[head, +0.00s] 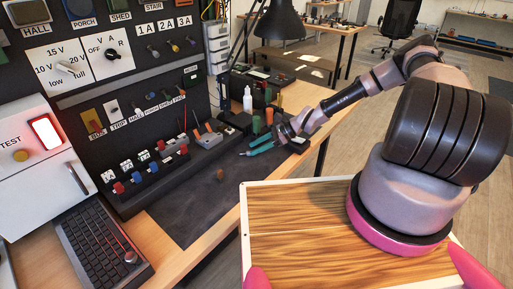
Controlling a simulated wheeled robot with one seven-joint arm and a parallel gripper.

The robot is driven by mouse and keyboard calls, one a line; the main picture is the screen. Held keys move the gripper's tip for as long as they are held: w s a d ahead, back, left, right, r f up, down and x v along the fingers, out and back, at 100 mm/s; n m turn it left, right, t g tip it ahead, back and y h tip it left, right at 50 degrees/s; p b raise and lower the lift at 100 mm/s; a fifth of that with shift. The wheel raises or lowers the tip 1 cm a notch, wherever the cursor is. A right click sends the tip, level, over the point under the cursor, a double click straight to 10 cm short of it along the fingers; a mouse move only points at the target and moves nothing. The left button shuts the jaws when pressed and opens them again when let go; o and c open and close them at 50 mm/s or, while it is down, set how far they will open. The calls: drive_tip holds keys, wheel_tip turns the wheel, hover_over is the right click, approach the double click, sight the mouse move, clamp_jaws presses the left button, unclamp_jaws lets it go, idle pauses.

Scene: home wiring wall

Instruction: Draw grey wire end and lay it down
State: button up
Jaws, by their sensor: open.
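My gripper (246,148) has teal fingers, spread apart and empty. It is above the right part of the dark work mat (190,215), to the right of a small grey block (207,141). Thin upright pieces stand at this block, one orange and one greyish. I cannot tell whether the greyish piece is the grey wire end. The gripper is apart from the block and touches nothing that I can make out.
A black panel (100,98) with switches and labelled hooks stands at the back left. Red and blue clips (152,168) line its foot. A small brown piece (220,174) is on the mat. A white bottle (247,99) and green cylinders stand behind my gripper. The mat's front is clear.

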drive_tip(key=v, duration=1)
drive_tip(key=shift+d+r, duration=0.2)
drive_tip(key=shift+d, duration=0.1)
drive_tip(key=s+d+r+n+h, duration=0.2)
drive_tip(key=d+r+n+h, duration=0.1)
drive_tip(key=r, duration=0.7)
drive_tip(key=s+d+r+n+t+h, duration=0.1)
drive_tip(key=s+d+r+n+h, duration=0.15)
drive_tip(key=r, duration=0.65)
drive_tip(key=s+d+r+n+h, duration=0.15)
drive_tip(key=r+n+h, duration=0.25)
drive_tip(key=r, duration=0.6)
drive_tip(key=s+d+r+n+t, duration=0.1)
drive_tip(key=s+r+n+t, duration=0.3)
drive_tip(key=s+r, duration=1.3)
wheel_tip(320, 180, up, 2)
drive_tip(key=shift+s+d+r+t, duration=0.1)
drive_tip(key=shift+s+d+t, duration=0.25)
drive_tip(key=shift+t, duration=0.75)
